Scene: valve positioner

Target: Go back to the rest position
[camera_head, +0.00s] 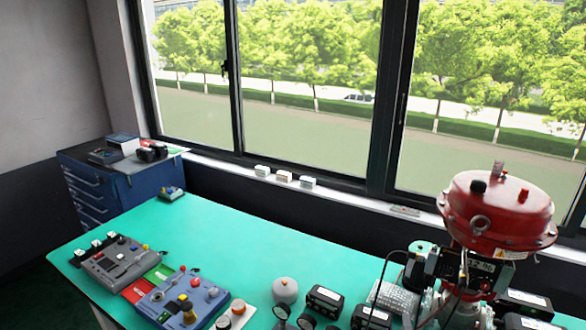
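The red valve actuator (497,212) stands upright at the right end of the green table (250,245). The dark positioner housing (480,270) sits just below its red dome, with thin black cables beside it. My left gripper is not in view. I cannot make out my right gripper's fingers clearly among the dark and pale parts at the lower right, so its opening and any contact cannot be told. The lower part of the valve is cut off by the bottom edge.
Two control boxes, one grey (118,263) and one blue (183,298), lie at the table's left. A round gauge (285,290) and black meters (325,300) crowd the front. A blue drawer cabinet (120,185) stands behind left. The table's middle is clear.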

